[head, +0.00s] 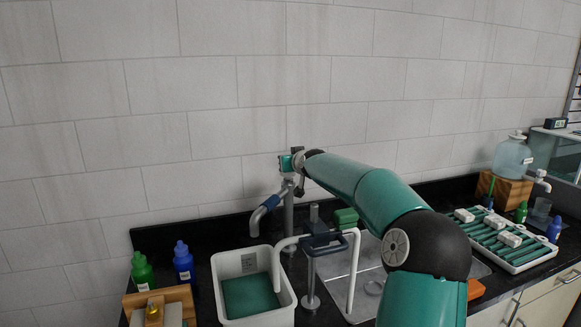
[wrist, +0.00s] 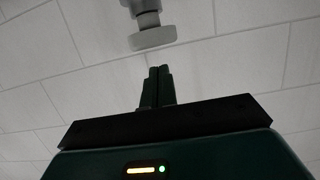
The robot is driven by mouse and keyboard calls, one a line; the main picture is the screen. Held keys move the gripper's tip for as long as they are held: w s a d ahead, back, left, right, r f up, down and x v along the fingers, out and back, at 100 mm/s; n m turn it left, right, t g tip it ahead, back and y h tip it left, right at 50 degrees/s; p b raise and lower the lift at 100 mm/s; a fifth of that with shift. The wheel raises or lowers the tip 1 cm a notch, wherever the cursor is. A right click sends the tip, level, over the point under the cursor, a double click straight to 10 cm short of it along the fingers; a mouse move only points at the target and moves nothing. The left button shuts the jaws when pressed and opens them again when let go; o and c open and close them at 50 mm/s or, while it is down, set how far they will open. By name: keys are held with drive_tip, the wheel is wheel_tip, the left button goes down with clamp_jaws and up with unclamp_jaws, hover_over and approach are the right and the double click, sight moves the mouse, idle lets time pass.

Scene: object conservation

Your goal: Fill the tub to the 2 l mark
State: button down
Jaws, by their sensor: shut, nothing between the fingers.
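The white tub (head: 226,296) stands on the black worktop at the lower middle of the head view. A flat green surface (head: 250,297) shows inside it; I cannot tell whether it is liquid. A small label sits on its inner wall, but the marks are too small to read. A grey tap (head: 288,213) with a blue-grey spout (head: 264,213) stands behind the tub. My gripper (head: 288,163) is at the top of the tap. In the wrist view its fingers (wrist: 157,72) are shut and empty, just below a grey round knob (wrist: 152,39), apparently apart from it.
A white bent tube (head: 276,262) on a clamp stand (head: 311,268) reaches into the tub. Green (head: 142,272) and blue (head: 184,264) bottles stand left. A rack tray (head: 512,265) and a clear tapped jug (head: 511,158) are right. My arm crosses above the sink.

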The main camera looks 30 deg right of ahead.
drive_tip(key=shift+f, duration=0.8)
